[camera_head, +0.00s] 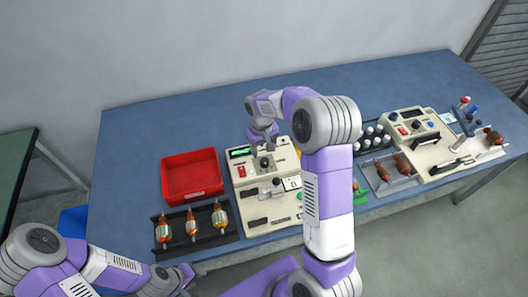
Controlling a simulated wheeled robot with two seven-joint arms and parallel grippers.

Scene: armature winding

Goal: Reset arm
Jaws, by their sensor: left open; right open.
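My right gripper (264,143) is open above the back part of a beige winding machine (262,222) with a green display, on the blue table. The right arm rises in front of the machine and hides its right side. I cannot tell whether the fingers touch the machine. My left gripper (184,276) is open and low at the bottom left, in front of the table's front edge. I see nothing held in either gripper.
A red bin (192,183) looks empty, left of the machine. A black rack (228,237) in front of it holds 3 armatures. To the right are a grey tray (367,179) with armatures, white cylinders (371,138) and a second beige machine (433,158). The table's back is clear.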

